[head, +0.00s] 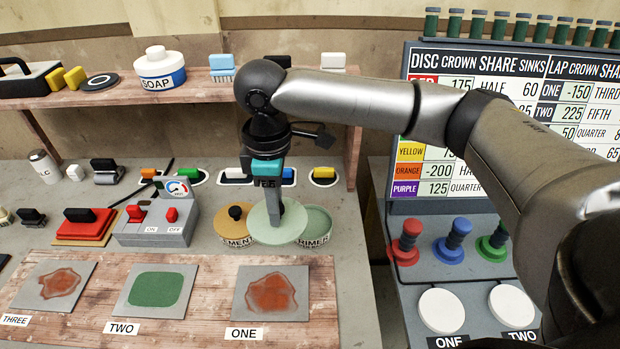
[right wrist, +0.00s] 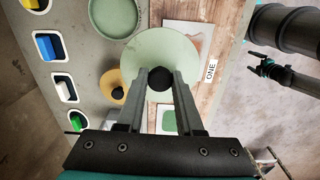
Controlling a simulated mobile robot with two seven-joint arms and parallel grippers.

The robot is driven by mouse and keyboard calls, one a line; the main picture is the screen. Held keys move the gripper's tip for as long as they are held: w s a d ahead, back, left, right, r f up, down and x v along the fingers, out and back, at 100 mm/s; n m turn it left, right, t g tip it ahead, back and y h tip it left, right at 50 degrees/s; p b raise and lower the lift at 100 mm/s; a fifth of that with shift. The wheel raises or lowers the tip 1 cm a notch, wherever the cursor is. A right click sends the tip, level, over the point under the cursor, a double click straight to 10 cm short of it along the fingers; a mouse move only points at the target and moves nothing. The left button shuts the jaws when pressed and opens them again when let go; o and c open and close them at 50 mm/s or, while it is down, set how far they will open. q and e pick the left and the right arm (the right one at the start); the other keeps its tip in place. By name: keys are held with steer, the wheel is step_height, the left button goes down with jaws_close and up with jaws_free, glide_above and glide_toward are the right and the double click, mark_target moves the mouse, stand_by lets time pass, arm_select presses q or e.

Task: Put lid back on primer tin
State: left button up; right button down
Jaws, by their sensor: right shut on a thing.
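The lid (head: 262,222), a pale green disc, is held by its dark knob in my right gripper (head: 281,208), above the tins. In the right wrist view the fingers close on the black knob of the lid (right wrist: 165,48). The primer tin (head: 315,226) is green, lidless and labelled; the lid overlaps its left part in the head view. In the right wrist view the tin (right wrist: 115,17) shows beside the lid, at upper left. A small dark gripper with a teal part, apparently my left gripper (right wrist: 252,58), is far off at right; its jaw state is unclear.
The cement tin (head: 232,226), with a yellow lid and dark knob, stands left of the primer tin, partly hidden by the held lid. A grey switch box (head: 158,224) stands further left. Sample plates (head: 272,293) lie on the wooden board in front. A shelf (head: 115,94) runs behind.

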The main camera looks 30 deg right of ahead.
steer(key=w+d+n, duration=0.1)
steer(key=n, duration=0.1)
steer(key=w+n+p, duration=0.1)
steer(key=n, duration=0.2)
steer(key=w+d+f+n+p, duration=0.1)
steer(key=n, duration=0.1)
steer(key=shift+d, duration=0.35)
steer(key=w+d+f+n+p, duration=0.2)
steer(key=d+f+n+p, duration=0.2)
steer(key=n, duration=1)
steer(key=d, duration=0.3)
steer(key=shift+d, duration=0.3)
step_height(320, 180, down, 4)
steer(key=b, duration=0.4)
steer(key=shift+f+b, duration=0.2)
steer(key=shift+b, duration=0.1)
steer(key=shift+f+b, duration=0.4)
steer(key=shift+f, duration=0.6)
steer(key=shift+p, duration=0.65)
steer(key=shift+f+p, duration=0.2)
steer(key=shift+p, duration=0.25)
